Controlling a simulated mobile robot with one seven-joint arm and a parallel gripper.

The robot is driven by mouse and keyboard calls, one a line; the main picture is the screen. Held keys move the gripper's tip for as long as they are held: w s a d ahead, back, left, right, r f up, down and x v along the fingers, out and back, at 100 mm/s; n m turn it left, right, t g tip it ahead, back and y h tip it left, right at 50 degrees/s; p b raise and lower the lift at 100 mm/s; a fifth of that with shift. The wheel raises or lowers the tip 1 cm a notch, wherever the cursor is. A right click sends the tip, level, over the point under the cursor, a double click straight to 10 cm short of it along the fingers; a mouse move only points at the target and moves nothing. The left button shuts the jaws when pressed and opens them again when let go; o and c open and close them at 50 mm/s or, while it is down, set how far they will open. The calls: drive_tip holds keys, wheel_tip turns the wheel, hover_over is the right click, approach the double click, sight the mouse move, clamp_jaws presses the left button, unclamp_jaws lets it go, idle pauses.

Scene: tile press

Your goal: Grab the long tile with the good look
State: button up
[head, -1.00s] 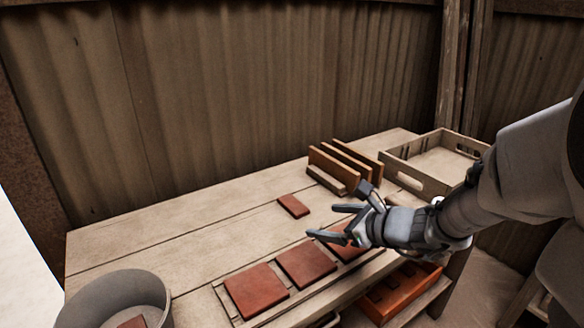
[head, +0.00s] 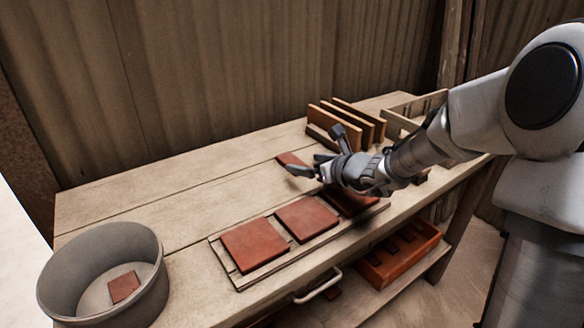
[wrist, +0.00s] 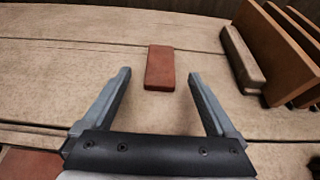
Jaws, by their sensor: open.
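A long, narrow red-brown tile (wrist: 160,67) lies flat on the bench. In the wrist view it sits ahead of my gripper (wrist: 158,85), centred between the open fingers, its near end about level with their tips. In the head view only part of the tile (head: 289,159) shows, the rest hidden behind my gripper (head: 305,166). My gripper is open and empty. Its face looks plain, with no mark that I can make out. Three square tiles, one of them the middle tile (head: 306,219), lie on a wooden board near the front edge, the right one partly behind my arm.
A wooden tray (head: 402,118) is behind my arm. A grey bucket (head: 62,289) holds a small tile. An orange crate (head: 372,272) sits below.

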sight(292, 161)
drive_tip(key=b+x, duration=0.2)
drive_tip(key=x, duration=0.2)
drive_tip(key=shift+w+f, duration=0.1)
drive_tip(key=shift+f, duration=0.2)
drive_tip(key=shift+w+a+f, duration=0.1)
drive_tip(key=shift+w+a, duration=0.15)
drive_tip(key=shift+w, duration=0.15)
drive_tip(key=c, duration=1.4)
clamp_jaws()
